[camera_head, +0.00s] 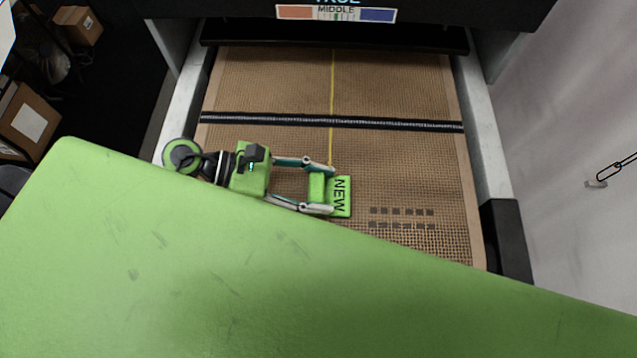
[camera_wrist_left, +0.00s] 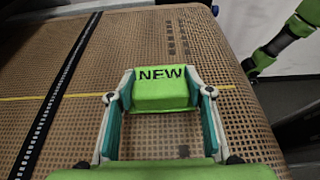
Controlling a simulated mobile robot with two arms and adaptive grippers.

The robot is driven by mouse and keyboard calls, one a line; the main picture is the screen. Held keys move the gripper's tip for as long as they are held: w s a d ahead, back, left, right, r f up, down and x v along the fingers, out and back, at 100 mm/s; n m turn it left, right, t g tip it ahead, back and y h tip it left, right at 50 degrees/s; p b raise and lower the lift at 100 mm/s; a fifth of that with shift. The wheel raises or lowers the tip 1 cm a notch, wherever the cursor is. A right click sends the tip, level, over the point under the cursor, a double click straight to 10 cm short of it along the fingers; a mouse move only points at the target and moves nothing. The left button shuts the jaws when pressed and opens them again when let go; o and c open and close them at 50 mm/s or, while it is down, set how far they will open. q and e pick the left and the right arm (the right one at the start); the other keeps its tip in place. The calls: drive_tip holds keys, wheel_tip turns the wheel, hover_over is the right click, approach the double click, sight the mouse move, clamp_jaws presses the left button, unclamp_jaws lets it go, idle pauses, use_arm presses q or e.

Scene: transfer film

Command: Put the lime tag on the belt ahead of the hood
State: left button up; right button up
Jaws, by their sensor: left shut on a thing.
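The lime tag (camera_head: 341,196), a green block marked NEW in black, is between the fingertips of my left gripper (camera_head: 320,188). The left gripper is shut on it; in the left wrist view the tag (camera_wrist_left: 162,95) sits between both fingers. It is over the brown mesh belt (camera_head: 270,85), near the yellow line (camera_head: 332,95) and on the near side of the black seam (camera_head: 400,125). I cannot tell whether the tag touches the belt. The dark hood (camera_head: 440,14) with the MIDDLE sign (camera_head: 336,13) spans the far end.
Pale side rails (camera_head: 488,160) border the belt. A large scuffed green surface (camera_head: 200,270) fills the foreground and hides the belt's near part. Open belt lies between the tag and the hood. Grey dashes (camera_head: 402,211) mark the belt right of the tag. Cardboard boxes (camera_head: 28,122) stand far left.

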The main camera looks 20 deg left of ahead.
use_arm(q)
drive_tip(key=shift+f, duration=0.6)
drive_tip(key=o, duration=0.9)
